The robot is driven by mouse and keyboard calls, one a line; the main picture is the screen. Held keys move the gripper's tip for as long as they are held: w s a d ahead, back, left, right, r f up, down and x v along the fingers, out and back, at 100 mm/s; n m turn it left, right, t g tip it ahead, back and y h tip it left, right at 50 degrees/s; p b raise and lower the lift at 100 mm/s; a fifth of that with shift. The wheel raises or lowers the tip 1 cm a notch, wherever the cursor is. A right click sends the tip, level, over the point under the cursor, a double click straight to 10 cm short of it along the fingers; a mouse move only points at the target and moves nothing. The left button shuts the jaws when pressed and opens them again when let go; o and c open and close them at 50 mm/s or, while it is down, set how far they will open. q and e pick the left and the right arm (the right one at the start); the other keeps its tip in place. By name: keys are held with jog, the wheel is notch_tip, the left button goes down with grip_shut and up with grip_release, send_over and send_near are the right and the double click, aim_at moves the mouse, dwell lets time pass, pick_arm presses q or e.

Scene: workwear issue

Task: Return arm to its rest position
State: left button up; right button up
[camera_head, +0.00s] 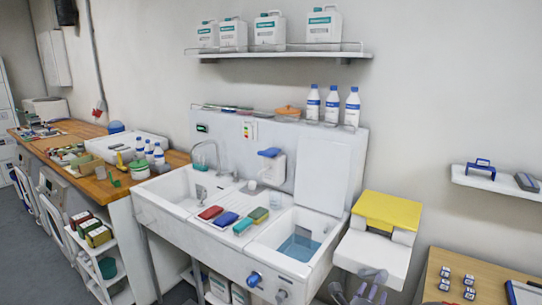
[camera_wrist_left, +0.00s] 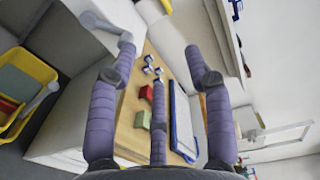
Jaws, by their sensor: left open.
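My left gripper (camera_head: 358,290) shows at the bottom edge of the head view, in front of the sink unit's right side and the white unit with a yellow top. It has purple-grey fingers, and the arm behind it is mostly out of frame. In the left wrist view the gripper's purple fingers (camera_wrist_left: 158,80) are spread apart, with nothing between them. They point toward a wooden table (camera_wrist_left: 133,105), apart from the things on it. My right gripper is in neither view.
Small blue-and-white items (camera_head: 444,286) lie on the wooden table at lower right. The left wrist view also shows a red block (camera_wrist_left: 146,93), a green block (camera_wrist_left: 142,120), a blue-edged white tray (camera_wrist_left: 181,120) and a yellow bin (camera_wrist_left: 22,75). The double sink (camera_head: 215,240) stands mid-view.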

pick_arm(q)
jog(key=w+a+f+n+g+y, duration=0.35)
jog(key=a+f+n, duration=0.4)
jog(key=f, duration=0.65)
jog(key=s+a+f+n+g+y, duration=0.1)
jog(key=s+a+f+n+g, duration=0.15)
jog(key=a+f, duration=0.55)
jog(key=s+a+f+n+g+y, duration=0.1)
jog(key=s+a+f+n, duration=0.1)
jog(key=a+f+n, duration=0.35)
jog(key=s+a+f+n+g, duration=0.2)
jog(key=s+a+f+n, duration=0.2)
jog(key=s, duration=0.4)
jog(key=s+a+f+n+g, duration=0.2)
jog(key=s+a+f+n, duration=0.2)
jog(key=s, duration=0.4)
jog(key=s+a+f+n+g+p, duration=0.1)
jog(key=s+a+f+n+g, duration=0.2)
jog(key=s+a+f, duration=0.3)
jog(key=shift+s+a+n, duration=0.6)
jog(key=shift+s+n, duration=0.15)
jog(key=shift+s, duration=0.15)
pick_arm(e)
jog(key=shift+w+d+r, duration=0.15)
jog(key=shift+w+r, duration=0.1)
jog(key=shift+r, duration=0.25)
